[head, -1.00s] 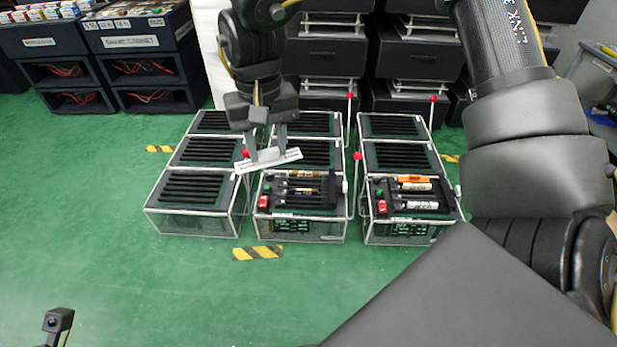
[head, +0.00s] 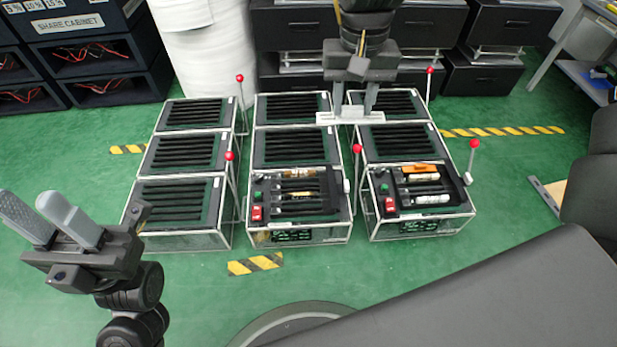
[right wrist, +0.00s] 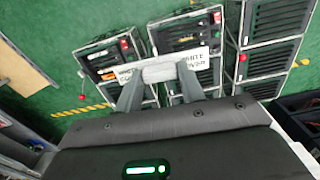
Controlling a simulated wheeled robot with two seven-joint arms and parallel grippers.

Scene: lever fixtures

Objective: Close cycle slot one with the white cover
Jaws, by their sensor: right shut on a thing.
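The white cover (head: 350,117) is a flat plate with a block in its middle; in the right wrist view its label (right wrist: 195,60) reads "WHITE COVER", partly hidden. My right gripper (head: 351,106) is shut on it and holds it above the boxes, between the middle and right columns towards the back. The front middle box (head: 300,238) and front right box (head: 425,227) have open tops showing tube-like parts, a red switch and a green button. Which is cycle slot one I cannot tell. My left gripper (head: 25,200) is open and empty at lower left.
Several other boxes have black slatted tops, such as the front left one (head: 175,203). Upright levers with red knobs (head: 229,156) stand beside the columns. Dark cabinets (head: 90,60) and a white roll (head: 205,50) stand behind. Green floor is free in front.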

